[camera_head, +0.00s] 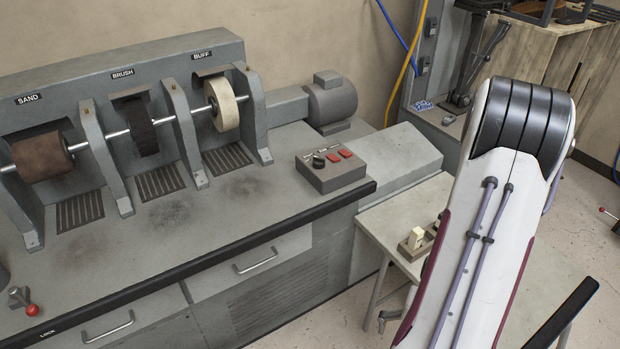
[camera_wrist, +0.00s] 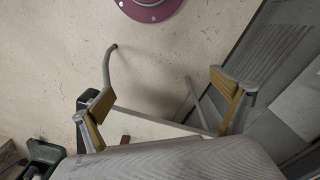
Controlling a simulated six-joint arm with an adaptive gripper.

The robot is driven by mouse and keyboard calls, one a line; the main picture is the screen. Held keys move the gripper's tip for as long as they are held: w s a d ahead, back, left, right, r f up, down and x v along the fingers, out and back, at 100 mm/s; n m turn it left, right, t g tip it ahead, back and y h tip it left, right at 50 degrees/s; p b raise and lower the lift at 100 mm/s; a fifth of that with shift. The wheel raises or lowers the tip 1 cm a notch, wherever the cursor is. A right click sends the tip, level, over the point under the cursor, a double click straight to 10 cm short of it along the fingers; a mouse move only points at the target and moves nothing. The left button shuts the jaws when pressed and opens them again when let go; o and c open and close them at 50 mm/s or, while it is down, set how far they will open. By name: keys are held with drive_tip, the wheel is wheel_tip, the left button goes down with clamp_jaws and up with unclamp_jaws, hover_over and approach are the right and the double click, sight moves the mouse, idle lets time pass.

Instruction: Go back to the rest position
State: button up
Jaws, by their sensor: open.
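My gripper (camera_wrist: 163,92) shows in the wrist view with its two tan-padded fingers spread wide apart. It is open and nothing sits between the fingers. Behind the fingers lie the speckled floor (camera_wrist: 60,50) and part of a pale tabletop with grey legs. In the head view my white arm link with its black joint cover fills the right side. The gripper itself does not show in that view.
A grey bench machine with sand, brush and buff (camera_head: 222,104) wheels stands at the left. A control box (camera_head: 330,169) with red buttons sits on its bench. A small side table (camera_head: 385,222) beside my arm carries a small pale block (camera_head: 416,238) on a holder.

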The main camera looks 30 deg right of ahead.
drive_tip(key=w+a+r+n+t, duration=0.2)
drive_tip(key=a+r+n, duration=0.3)
drive_tip(key=a+r, duration=0.8)
drive_tip(key=w+a+r+n+t, duration=0.3)
drive_tip(key=a+r+n, duration=0.3)
drive_tip(key=a+r, duration=0.7)
drive_tip(key=shift+w+a+r+t, duration=0.3)
drive_tip(key=shift+w+r, duration=0.45)
drive_tip(key=shift+r, duration=3.6)
drive_tip(key=c, duration=1.7)
